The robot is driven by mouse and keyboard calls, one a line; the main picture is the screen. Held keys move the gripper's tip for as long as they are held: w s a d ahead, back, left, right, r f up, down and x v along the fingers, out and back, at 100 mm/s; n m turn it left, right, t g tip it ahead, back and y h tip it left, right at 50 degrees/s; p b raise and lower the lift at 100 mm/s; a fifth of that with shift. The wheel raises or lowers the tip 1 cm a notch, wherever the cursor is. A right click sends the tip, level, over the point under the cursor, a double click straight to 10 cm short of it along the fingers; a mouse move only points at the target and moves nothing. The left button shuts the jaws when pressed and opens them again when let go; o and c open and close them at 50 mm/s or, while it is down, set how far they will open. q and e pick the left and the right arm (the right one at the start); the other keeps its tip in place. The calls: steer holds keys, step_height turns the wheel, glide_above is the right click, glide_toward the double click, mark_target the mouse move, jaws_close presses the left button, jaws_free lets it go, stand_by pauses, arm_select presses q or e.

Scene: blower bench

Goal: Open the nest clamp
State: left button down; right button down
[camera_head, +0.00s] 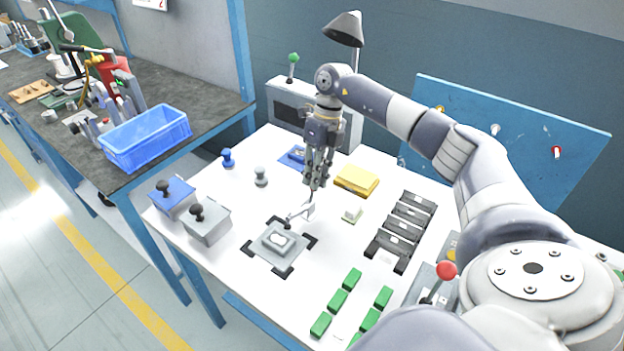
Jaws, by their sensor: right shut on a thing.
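The nest (279,240) is a grey block on the white bench, inside black corner brackets, with a light part on top. Its clamp (301,212) is a small pale lever at the nest's back right edge. My right gripper (315,186) points down from above, just behind the nest, and is shut on the upper end of the clamp's lever. The fingers hide most of that end, so how far the clamp is open is hard to tell. My left gripper is not in view.
Blue and grey boxes with black knobs (206,222) stand left of the nest. A yellow block (356,180), black parts (400,232) and green blocks (338,300) lie to the right. A grey machine (297,105) stands behind. A blue crate (145,138) sits on the side bench.

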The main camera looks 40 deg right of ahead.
steer(key=shift+w+d+f+g+y+b, duration=0.25)
steer(key=shift+d+y+b, duration=0.35)
steer(key=shift+y+b, duration=0.35)
steer(key=shift+w+d+f+g+y+b, duration=0.15)
steer(key=shift+d+f+g+y+b, duration=0.1)
steer(key=shift+d+y+b, duration=0.5)
steer(key=shift+a, duration=0.1)
steer(key=c, duration=1.6)
jaws_free()
steer(key=shift+o, duration=0.2)
steer(key=shift+f, duration=0.1)
